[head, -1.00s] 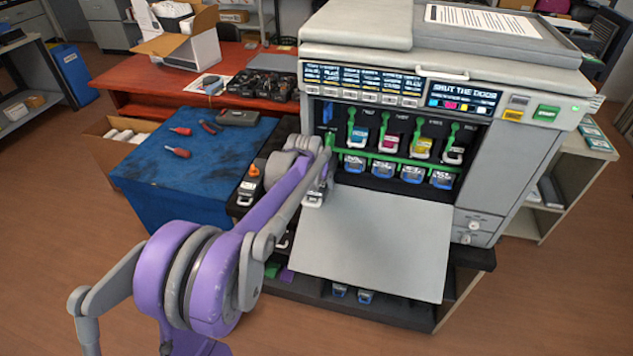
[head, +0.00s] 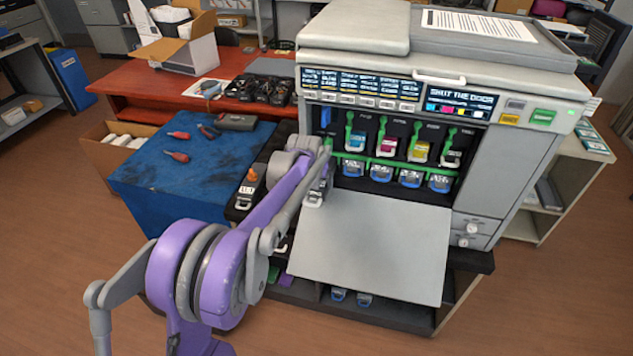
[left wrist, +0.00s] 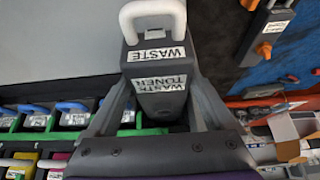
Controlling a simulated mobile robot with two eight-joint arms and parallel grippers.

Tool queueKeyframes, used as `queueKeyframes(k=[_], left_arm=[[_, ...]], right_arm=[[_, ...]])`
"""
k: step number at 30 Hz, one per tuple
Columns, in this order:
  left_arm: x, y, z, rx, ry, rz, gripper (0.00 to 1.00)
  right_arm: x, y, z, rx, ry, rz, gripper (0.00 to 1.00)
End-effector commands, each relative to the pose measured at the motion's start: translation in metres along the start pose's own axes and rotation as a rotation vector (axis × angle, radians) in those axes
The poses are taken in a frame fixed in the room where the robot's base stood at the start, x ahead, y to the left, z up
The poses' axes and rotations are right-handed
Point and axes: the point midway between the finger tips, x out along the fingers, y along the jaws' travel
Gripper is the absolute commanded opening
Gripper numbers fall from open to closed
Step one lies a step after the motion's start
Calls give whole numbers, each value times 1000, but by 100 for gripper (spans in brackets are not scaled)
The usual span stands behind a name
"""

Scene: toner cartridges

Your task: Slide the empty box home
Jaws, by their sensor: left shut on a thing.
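My left gripper (left wrist: 160,88) is shut on a dark grey box labelled WASTE TONER (left wrist: 158,58), one finger on each side, with its white handle beyond the fingers. In the head view the box (head: 315,197) is upright at the left end of the printer's (head: 420,90) open front bay, its handle facing out. My arm hides the slot behind it, so I cannot tell how deep it sits. A second box with an orange cap (head: 248,191) stands on the dark ledge to the left. My right gripper is not in view.
The lowered grey door (head: 370,247) lies right of the box. Green-levered cartridges (head: 388,142) and blue-handled units (head: 410,178) fill the bay to the right. The display (head: 462,97) reads SHUT THE DOOR. A blue-topped bench (head: 180,180) with red-handled tools stands left.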

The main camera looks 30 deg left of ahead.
Motion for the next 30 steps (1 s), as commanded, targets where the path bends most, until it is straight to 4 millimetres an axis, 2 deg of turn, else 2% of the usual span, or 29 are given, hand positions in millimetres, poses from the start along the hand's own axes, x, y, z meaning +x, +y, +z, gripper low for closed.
queueKeyframes(k=[8,9,11,20,30], left_arm=[[1,0,1,0,0,0,0],[1,0,1,0,0,0,90],[1,0,1,0,0,0,100],[0,0,4,0,0,0,100],[-13,0,27,0,0,0,100]], right_arm=[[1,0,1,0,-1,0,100],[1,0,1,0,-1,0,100],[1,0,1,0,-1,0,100],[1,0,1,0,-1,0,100],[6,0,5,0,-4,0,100]])
